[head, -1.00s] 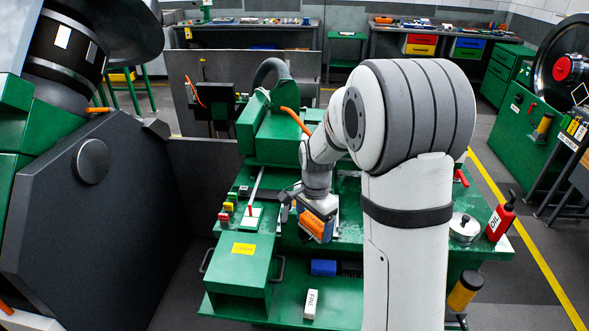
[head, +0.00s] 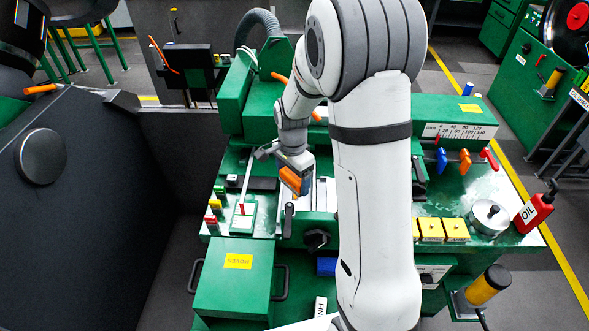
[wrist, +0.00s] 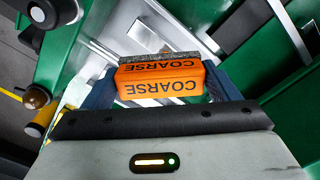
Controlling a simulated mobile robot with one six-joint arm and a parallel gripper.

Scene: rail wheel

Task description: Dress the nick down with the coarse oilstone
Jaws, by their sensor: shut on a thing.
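The coarse oilstone is an orange block (wrist: 160,82) with "COARSE" printed on it and a dark grey gritty layer along its far side. My gripper (wrist: 160,90) is shut on it, with a blue finger at each side in the wrist view. In the head view my gripper (head: 296,181) holds the orange oilstone (head: 290,180) over the middle of the green machine, by bright metal slideways. Whether the stone touches metal cannot be told. The nick is not visible in either view.
A green box with a yellow label (head: 238,261) stands at front left. A fine stone (head: 320,306) is partly hidden by my arm.

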